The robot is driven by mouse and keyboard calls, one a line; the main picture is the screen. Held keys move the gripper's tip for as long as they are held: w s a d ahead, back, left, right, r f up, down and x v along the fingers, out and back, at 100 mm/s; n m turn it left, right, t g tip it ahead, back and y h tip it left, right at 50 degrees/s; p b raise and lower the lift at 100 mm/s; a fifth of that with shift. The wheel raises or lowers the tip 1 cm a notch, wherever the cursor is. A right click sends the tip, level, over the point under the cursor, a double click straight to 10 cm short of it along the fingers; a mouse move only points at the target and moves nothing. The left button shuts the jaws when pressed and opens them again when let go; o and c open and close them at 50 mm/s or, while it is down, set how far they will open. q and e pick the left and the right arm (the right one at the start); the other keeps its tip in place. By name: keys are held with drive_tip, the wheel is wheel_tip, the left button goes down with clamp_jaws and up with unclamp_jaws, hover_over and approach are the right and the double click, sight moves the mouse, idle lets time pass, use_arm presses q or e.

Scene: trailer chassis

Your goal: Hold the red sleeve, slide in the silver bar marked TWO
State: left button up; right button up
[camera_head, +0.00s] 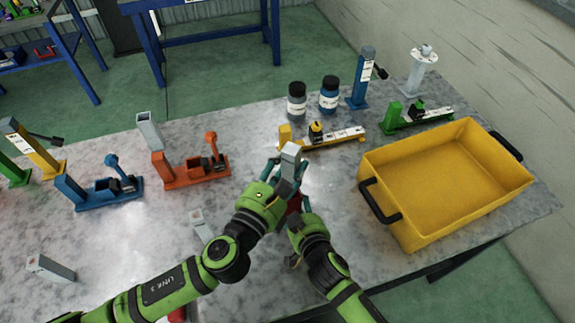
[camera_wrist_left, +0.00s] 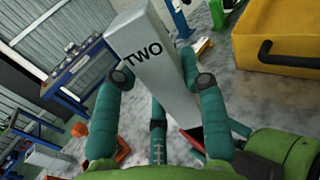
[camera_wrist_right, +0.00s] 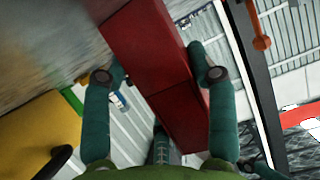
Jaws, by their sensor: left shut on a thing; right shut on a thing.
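My left gripper (camera_head: 287,172) is shut on the silver bar (camera_head: 291,152), which stands roughly upright over the middle of the table. In the left wrist view the bar (camera_wrist_left: 158,60) shows the black word TWO on its side, between the two fingertips (camera_wrist_left: 160,79). My right gripper (camera_head: 300,214) is shut on the red sleeve (camera_head: 294,203), just below the left gripper. In the right wrist view the sleeve (camera_wrist_right: 150,50) runs between the fingertips (camera_wrist_right: 160,76). The bar's lower end is close to the sleeve in the left wrist view (camera_wrist_left: 194,139); I cannot tell whether it is inside.
A yellow crate (camera_head: 379,166) with black handles stands at right. More silver bars (camera_head: 200,222) (camera_head: 50,267) (camera_head: 148,130) are left of my grippers. Orange (camera_head: 188,178), blue (camera_head: 95,198) and yellow (camera_head: 350,143) fixtures and two jars (camera_head: 297,102) (camera_head: 329,95) stand around.

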use_arm(q)
drive_tip(key=shift+f, duration=0.2)
drive_tip(key=shift+f, duration=0.15)
drive_tip(key=shift+f, duration=0.45)
drive_tip(key=o, duration=1.2)
drive_tip(key=shift+r, duration=0.15)
drive_tip(key=shift+r, duration=0.3)
drive_tip(key=shift+s+a+r, duration=0.1)
drive_tip(key=shift+s+a, duration=0.05)
drive_tip(key=shift+s, duration=0.2)
drive_tip(key=v, duration=1.1)
drive_tip(key=shift+s+a+r, duration=0.1)
drive_tip(key=shift+s, duration=0.05)
